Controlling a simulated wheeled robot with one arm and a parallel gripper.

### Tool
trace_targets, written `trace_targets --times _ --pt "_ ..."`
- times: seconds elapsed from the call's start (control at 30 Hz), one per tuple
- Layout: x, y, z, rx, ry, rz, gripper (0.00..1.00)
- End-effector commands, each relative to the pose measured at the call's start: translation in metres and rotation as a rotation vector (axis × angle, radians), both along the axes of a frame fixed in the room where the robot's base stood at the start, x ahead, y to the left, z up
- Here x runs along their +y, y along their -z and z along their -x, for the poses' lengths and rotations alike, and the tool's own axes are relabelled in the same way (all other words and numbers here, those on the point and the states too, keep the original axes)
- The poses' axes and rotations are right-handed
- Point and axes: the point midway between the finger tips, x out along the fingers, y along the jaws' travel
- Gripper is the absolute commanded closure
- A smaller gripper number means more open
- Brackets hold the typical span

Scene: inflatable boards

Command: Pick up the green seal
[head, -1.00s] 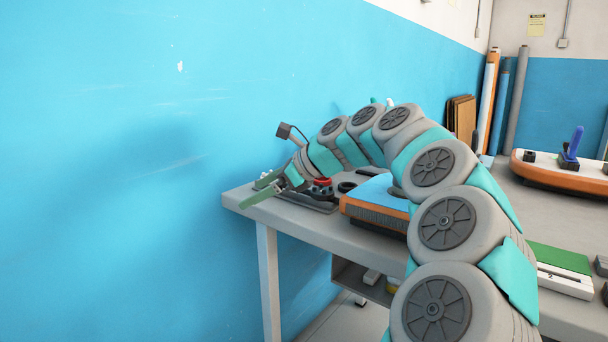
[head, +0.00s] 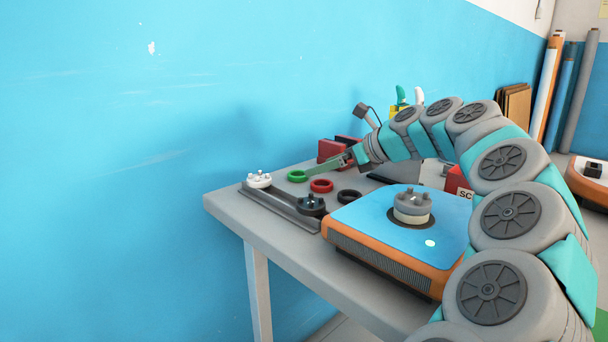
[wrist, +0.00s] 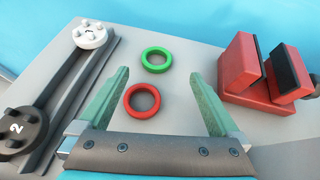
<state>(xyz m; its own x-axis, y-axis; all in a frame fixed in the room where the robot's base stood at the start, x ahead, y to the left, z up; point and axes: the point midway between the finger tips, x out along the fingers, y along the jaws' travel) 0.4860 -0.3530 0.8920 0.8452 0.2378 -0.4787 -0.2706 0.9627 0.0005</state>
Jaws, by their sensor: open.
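The green seal (head: 298,176) is a small ring lying flat on the grey table near the wall. It also shows in the wrist view (wrist: 157,60), ahead of my fingertips and between their lines. A red ring (wrist: 142,101) lies nearer, close to the left finger; it shows in the head view (head: 321,186) too. My gripper (wrist: 165,82) is open and empty, its two green fingers spread above the table. In the head view my gripper (head: 322,170) is just right of the green seal. I cannot tell its exact height.
A rail (wrist: 75,85) with a white cap (wrist: 90,36) and a black cap (wrist: 20,135) lies left. A red clamp-like block (wrist: 245,72) stands right. A black ring (head: 349,196) and a blue-orange board (head: 365,215) with a grey valve (head: 412,203) are nearer.

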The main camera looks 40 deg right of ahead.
Motion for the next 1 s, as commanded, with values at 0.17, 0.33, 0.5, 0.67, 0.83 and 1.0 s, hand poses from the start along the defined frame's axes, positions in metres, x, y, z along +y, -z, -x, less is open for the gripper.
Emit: trace_targets --times 0.17,0.33,0.5,0.67,0.83,1.0 --pt "0.005 0.006 -0.012 0.001 -0.001 0.001 0.02" --pt "0.014 0.014 -0.029 0.002 -0.005 -0.001 0.02" --pt "0.019 0.025 -0.049 0.002 -0.003 -0.001 0.02" --pt "0.02 0.027 -0.053 0.001 -0.001 0.0 0.02" --pt "0.019 0.027 -0.052 0.001 0.0 0.001 0.09" --pt "0.019 0.027 -0.052 0.001 0.0 0.001 0.29"
